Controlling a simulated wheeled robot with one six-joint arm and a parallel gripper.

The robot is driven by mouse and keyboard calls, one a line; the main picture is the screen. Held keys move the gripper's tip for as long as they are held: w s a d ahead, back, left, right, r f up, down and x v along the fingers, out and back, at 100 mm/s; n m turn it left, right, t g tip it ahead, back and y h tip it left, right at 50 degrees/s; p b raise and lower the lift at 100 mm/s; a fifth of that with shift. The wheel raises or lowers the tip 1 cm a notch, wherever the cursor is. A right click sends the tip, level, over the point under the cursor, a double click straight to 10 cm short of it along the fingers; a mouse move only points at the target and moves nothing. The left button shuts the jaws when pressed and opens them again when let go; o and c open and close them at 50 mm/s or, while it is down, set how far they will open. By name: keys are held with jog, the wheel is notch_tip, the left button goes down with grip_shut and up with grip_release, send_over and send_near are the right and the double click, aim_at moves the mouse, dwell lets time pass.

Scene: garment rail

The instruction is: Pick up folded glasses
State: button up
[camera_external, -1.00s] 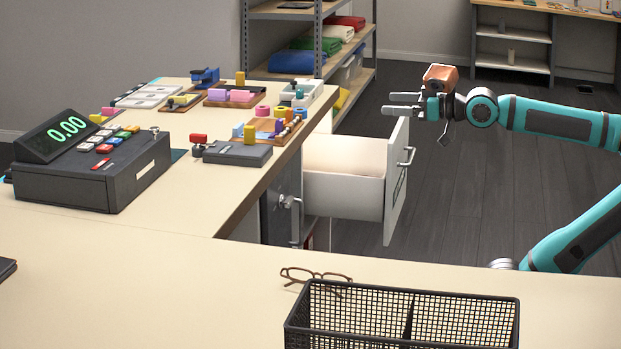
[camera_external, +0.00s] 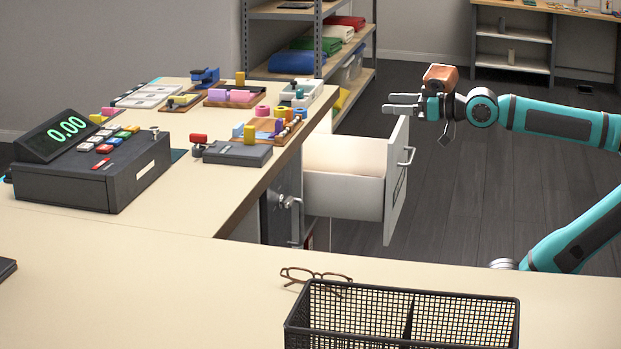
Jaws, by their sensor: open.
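The glasses (camera_external: 303,274) have a thin brown frame and lie on the near counter, close behind the black wire basket. The basket's rim hides part of them, and I cannot tell whether the temples are folded. My gripper (camera_external: 402,104) is open and empty. It points left, in the air near the upper edge of the open drawer's front, well behind the glasses and far from them.
A black mesh basket (camera_external: 340,292) stands in front of the glasses. The white drawer (camera_external: 343,195) is pulled out behind the counter. A cash register (camera_external: 95,165) and several small items stand on the left counter (camera_external: 190,215).

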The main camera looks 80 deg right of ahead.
jog(key=c, duration=0.6)
jog(key=shift+c, duration=0.2)
jog(key=w+a+g+y, duration=0.1)
jog(key=w+a+g, duration=0.35)
jog(key=a, duration=0.45)
jog(key=w+a+f+g+y, duration=0.1)
jog(key=w+a+g, duration=0.2)
jog(key=w+a, duration=0.45)
jog(key=w+a+g+y, duration=0.1)
jog(key=w+a+g, duration=0.3)
jog(key=a, duration=0.6)
jog(key=g+h, duration=0.6)
jog(key=h, duration=0.1)
send_near(310, 275)
jog(key=f, duration=0.2)
jog(key=shift+m, duration=0.3)
jog(key=shift+x, duration=3.45)
